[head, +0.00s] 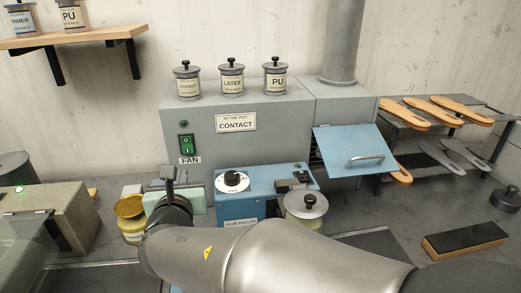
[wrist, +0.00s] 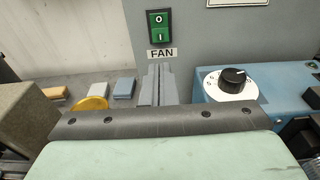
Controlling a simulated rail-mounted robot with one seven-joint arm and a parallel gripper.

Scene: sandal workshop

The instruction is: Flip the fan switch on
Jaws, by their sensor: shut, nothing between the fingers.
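The fan switch (head: 186,145) is a green rocker in a dark frame on the front of the grey cabinet (head: 268,112), above a white FAN label (head: 190,160). In the wrist view the switch (wrist: 159,26) shows O on its upper half and I on its lower half. I cannot tell surely which half is pressed in. My gripper (head: 168,170) is shut and empty, low and left of the switch in the head view. In the wrist view its fingertips (wrist: 158,68) lie just below the FAN label, apart from the switch as far as I can see.
A blue box with a white dial (head: 232,181) stands right of my gripper. A yellow tin (head: 130,215) is to its left and a lidded pot (head: 304,207) to the right. Three labelled jars (head: 231,79) stand on the cabinet. A blue flap (head: 355,148) juts out at right.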

